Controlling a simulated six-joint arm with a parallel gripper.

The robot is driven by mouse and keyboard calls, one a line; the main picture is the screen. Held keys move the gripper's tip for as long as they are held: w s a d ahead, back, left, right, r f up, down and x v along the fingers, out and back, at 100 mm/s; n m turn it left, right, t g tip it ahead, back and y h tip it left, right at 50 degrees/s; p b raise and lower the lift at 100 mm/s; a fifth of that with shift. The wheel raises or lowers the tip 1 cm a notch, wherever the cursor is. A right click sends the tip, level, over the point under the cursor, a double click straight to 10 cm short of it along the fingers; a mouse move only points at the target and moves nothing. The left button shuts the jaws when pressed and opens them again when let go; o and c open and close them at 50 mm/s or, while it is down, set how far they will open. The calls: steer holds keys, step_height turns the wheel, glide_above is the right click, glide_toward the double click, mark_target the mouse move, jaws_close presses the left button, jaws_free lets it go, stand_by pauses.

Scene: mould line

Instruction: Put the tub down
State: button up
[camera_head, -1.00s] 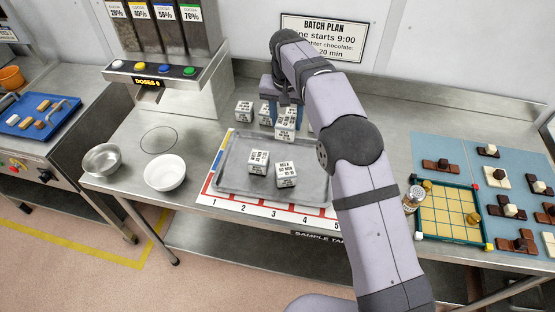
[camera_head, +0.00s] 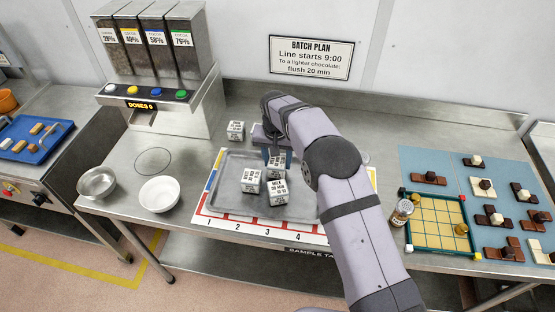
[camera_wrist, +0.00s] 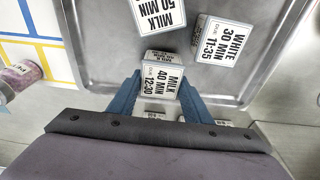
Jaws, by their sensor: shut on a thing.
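My gripper (camera_head: 277,157) is shut on a small white tub (camera_head: 276,166). In the wrist view the held tub (camera_wrist: 161,84) sits between two blue fingers and its label reads MILK 40 MIN 12:30. It is at the far side of the grey metal tray (camera_head: 223,188); I cannot tell whether it touches the tray floor. Two more white tubs lie in the tray: one labelled MILK 50 MIN (camera_wrist: 155,12) and one labelled WHITE 30 MIN 11:35 (camera_wrist: 214,44). In the head view they show as a left tub (camera_head: 250,181) and a right tub (camera_head: 278,193), nearer than the held one.
Another tub (camera_head: 236,130) stands behind the tray at left. Further white tubs show partly under my gripper in the wrist view (camera_wrist: 211,123). A white bowl (camera_head: 159,194) stands left of the tray and a shaker jar (camera_head: 401,213) right of it. The tray's left part is clear.

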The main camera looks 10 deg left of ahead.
mark_target(277, 165)
steer(key=shift+f, duration=0.35)
steer(key=shift+f, duration=0.2)
steer(key=o, duration=1.2)
steer(key=shift+o, duration=0.2)
steer(key=shift+r, duration=0.1)
step_height(277, 165, up, 12)
steer(key=s+b, duration=0.1)
steer(key=b, duration=0.2)
steer(key=shift+s, duration=0.4)
